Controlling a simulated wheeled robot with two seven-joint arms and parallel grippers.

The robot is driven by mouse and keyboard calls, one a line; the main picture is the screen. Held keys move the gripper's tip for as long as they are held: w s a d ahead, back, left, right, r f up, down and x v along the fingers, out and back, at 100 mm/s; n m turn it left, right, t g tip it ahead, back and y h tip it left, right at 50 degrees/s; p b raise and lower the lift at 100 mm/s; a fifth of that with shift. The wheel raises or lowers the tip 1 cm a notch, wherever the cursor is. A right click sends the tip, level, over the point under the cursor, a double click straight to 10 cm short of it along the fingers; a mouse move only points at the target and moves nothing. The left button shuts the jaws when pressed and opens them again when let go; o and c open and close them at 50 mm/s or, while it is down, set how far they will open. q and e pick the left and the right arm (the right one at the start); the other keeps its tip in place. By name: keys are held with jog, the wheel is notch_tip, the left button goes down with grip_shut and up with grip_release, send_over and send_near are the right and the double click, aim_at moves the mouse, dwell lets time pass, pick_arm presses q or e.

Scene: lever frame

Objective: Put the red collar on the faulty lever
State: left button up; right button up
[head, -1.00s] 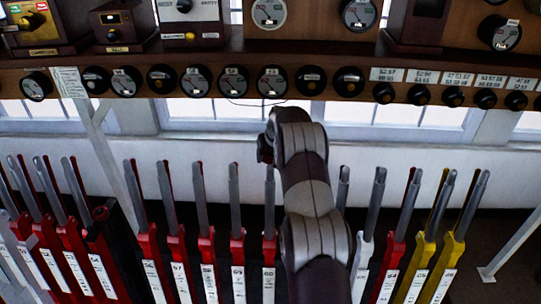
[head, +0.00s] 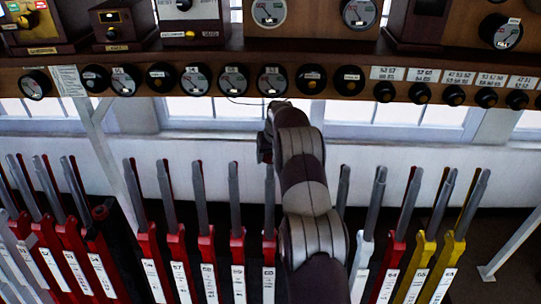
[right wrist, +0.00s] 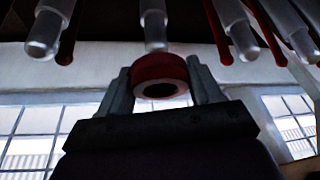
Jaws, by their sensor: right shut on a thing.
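In the right wrist view my right gripper (right wrist: 160,76) is shut on the red collar (right wrist: 160,68), a short ring with a dark hole that faces the camera. That view appears upside down, with the levers coming in from the top edge. One grey lever handle (right wrist: 153,22) ends right at the collar, in line with it; I cannot tell whether its tip is inside the ring. In the head view my right gripper (head: 265,150) is a small dark shape just above a red lever's grey handle (head: 269,195); the collar is hidden there. No mark shows which lever is faulty.
Red levers (head: 207,270) stand close on the left, and yellow levers (head: 418,265) on the right. A shelf with dials (head: 230,80) runs above.

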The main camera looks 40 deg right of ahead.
aim_at(271, 166)
jog(key=shift+s+a+f+b, duration=0.1)
jog(key=shift+s+f+b, duration=0.05)
jog(key=shift+f+b, duration=0.8)
jog(key=shift+s+f, duration=0.1)
jog(key=shift+f, duration=0.35)
jog(key=shift+s+a+f+b, duration=0.15)
jog(key=shift+a+f+b, duration=0.05)
jog(key=shift+f+b, duration=0.85)
jog(key=o, duration=1.1)
jog(key=shift+o, duration=0.6)
